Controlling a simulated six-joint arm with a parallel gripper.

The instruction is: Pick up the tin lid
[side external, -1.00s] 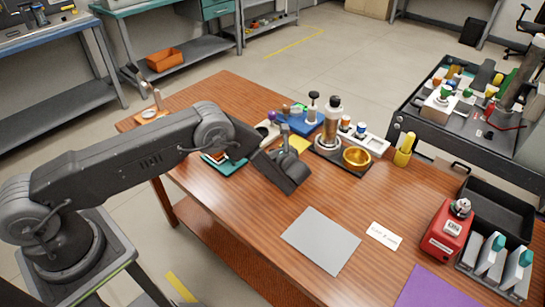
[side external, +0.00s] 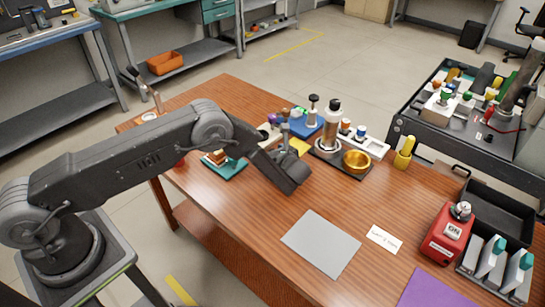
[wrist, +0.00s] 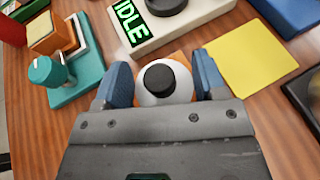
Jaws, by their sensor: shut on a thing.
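In the wrist view, the tin lid (wrist: 152,92) is a white round disc with a black knob (wrist: 160,78) on top. My gripper (wrist: 163,74) is shut on it, with one blue finger on each side of the disc. An orange-brown surface shows just behind the lid. I cannot tell whether the lid is lifted clear of what is under it. In the side view, my dark wrist (side external: 282,170) hides the lid and most of the fingers.
A white device reading IDLE (wrist: 190,22) stands just ahead. A teal stand (wrist: 90,62) is at left, and a yellow sheet (wrist: 247,52) lies at right. A gold bowl (side external: 357,161) is farther right. The table around the grey mat (side external: 320,242) is mostly clear.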

